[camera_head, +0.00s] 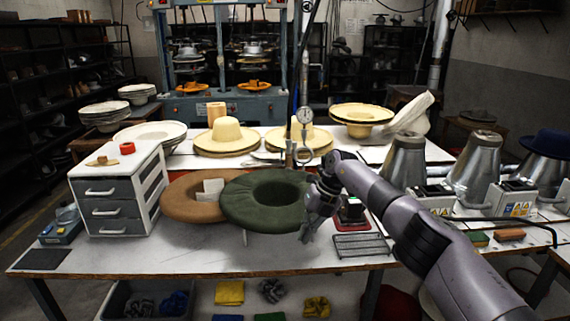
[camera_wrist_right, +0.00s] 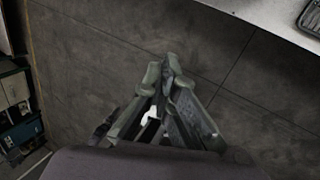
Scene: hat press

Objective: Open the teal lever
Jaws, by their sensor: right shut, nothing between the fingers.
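I cannot make out a teal lever in either view. A pressure gauge (camera_head: 305,115) on an upright pipe stands at the middle of the table, behind my right gripper (camera_head: 314,212). My right arm comes in from the lower right, and its gripper is at the right edge of the green hat (camera_head: 240,207) in the picture. Whether it touches the hat I cannot tell. In the right wrist view my right gripper (camera_wrist_right: 168,66) has its fingers together with nothing between them, over the grey floor. My left gripper is not in view.
A brown hat (camera_head: 185,203) lies beside the green one. A drawer unit (camera_head: 118,195) stands at left, metal cones (camera_head: 478,165) at right. A wire rack (camera_head: 362,246) lies near the front edge. The table's front left (camera_head: 150,257) is clear.

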